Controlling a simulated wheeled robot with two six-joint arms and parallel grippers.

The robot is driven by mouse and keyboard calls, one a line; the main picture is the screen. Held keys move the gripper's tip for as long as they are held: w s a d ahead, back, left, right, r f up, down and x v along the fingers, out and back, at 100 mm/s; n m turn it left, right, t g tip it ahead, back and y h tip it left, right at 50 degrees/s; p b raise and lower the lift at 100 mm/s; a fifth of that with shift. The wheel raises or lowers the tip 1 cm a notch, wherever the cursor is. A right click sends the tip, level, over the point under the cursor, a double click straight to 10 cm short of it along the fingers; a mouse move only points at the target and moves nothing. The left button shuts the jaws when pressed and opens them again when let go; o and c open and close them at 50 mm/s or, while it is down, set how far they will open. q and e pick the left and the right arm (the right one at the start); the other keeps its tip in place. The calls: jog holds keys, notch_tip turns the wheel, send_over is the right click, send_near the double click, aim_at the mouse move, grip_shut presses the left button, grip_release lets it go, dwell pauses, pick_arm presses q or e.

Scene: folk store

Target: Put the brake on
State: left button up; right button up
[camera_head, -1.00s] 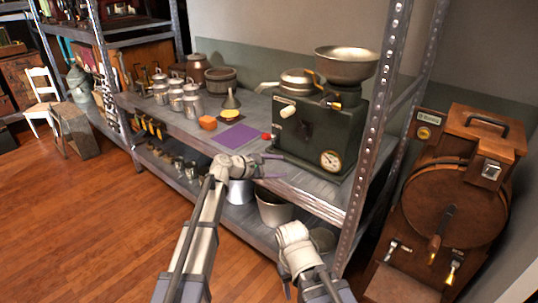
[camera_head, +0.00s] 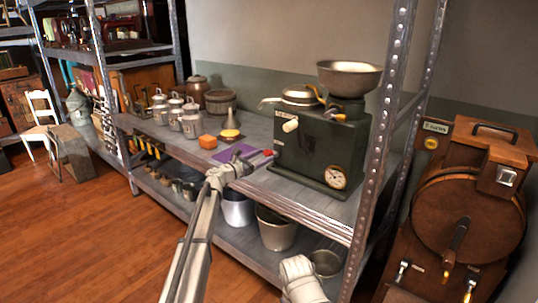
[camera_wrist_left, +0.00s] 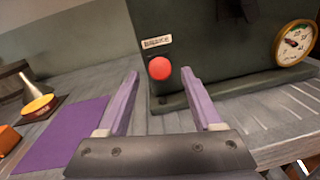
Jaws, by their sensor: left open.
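A dark green machine (camera_head: 315,150) stands on the metal shelf. On its left end is a red ball knob (camera_head: 268,153), below a small label (camera_wrist_left: 156,42) that is too blurred to read. In the left wrist view the red knob (camera_wrist_left: 160,68) shows between and beyond my fingertips. My left gripper (camera_head: 250,160) is open just left of the knob. Its two purple fingers (camera_wrist_left: 160,76) point at the machine's end face and hold nothing. My right arm shows at the bottom, but its gripper is out of the picture.
A purple mat (camera_wrist_left: 62,138), an orange block (camera_head: 207,141) and a funnel (camera_head: 230,120) lie left of the machine. Metal canisters (camera_head: 190,122) stand farther left. Pots (camera_head: 275,230) sit on the lower shelf. A shelf post (camera_head: 385,130) rises on the right, beside a wooden cabinet (camera_head: 465,215).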

aim_at(269, 153)
pick_arm(q)
jog(key=x, duration=0.4)
jog(key=shift+c, duration=0.4)
grip_shut()
jog(key=shift+d, duration=0.1)
dwell(0.9)
